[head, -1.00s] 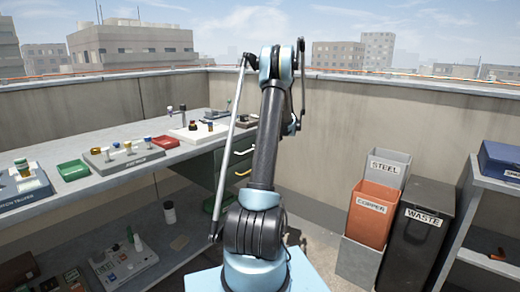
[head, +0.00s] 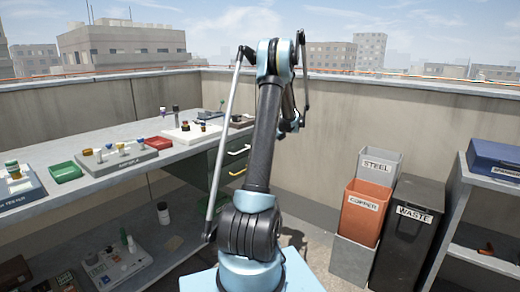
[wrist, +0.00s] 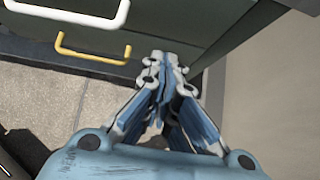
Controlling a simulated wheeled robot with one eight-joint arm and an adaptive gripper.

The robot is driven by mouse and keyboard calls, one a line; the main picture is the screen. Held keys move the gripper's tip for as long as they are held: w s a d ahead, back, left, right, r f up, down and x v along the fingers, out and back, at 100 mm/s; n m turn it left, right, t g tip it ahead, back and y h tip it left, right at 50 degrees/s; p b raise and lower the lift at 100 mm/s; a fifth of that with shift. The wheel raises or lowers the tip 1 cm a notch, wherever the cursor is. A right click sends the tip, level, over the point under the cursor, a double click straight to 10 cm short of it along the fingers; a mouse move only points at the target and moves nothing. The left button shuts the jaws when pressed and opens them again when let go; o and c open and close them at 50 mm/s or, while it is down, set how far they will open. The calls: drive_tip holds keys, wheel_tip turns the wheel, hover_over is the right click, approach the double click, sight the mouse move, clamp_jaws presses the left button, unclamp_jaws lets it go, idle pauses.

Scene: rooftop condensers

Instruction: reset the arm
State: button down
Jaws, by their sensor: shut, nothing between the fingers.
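My gripper (wrist: 170,62) shows in the wrist view with its two fingers drawn together and nothing between them. It hangs in front of the dark drawer cabinet (wrist: 150,20); whether it touches the cabinet I cannot tell. In the head view my arm stands upright in the middle and bends over at the top, and the gripper itself is mostly hidden behind the arm.
A long workbench (head: 110,190) with trays and small parts runs along the left. Drawers with a white handle (head: 238,149) and a yellow handle (head: 237,170) are beyond the arm. A copper bin (head: 362,215), steel bin (head: 380,165) and waste bin (head: 408,240) stand right, beside a shelf (head: 490,200).

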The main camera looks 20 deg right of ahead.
drive_tip(key=v, duration=0.6)
drive_tip(key=s+a+r+n+g+h, duration=0.15)
drive_tip(key=s+a+r+n, duration=0.25)
drive_tip(key=s+a+n, duration=0.55)
drive_tip(key=s+a+r+n+g, duration=0.2)
drive_tip(key=s+a+r+n, duration=0.2)
drive_tip(key=s+a, duration=1)
drive_tip(key=s+a+f+n+g+h, duration=0.15)
drive_tip(key=s+a+f+n, duration=0.25)
drive_tip(key=s+a+n, duration=0.6)
drive_tip(key=s+a+f+n, duration=0.1)
drive_tip(key=s+f+n, duration=0.2)
drive_tip(key=s, duration=0.5)
drive_tip(key=s+a+f+n+h, duration=0.1)
drive_tip(key=s+a+f+n, duration=0.1)
drive_tip(key=s+f, duration=0.3)
drive_tip(key=s+n, duration=0.1)
drive_tip(key=s, duration=0.2)
drive_tip(key=shift+s+f+g+h, duration=0.25)
drive_tip(key=shift+f+g+h, duration=0.05)
drive_tip(key=shift+f, duration=0.05)
drive_tip(key=shift+a+n, duration=0.1)
drive_tip(key=shift+n, duration=0.15)
drive_tip(key=shift+w+f, duration=0.2)
drive_tip(key=shift+w, duration=0.25)
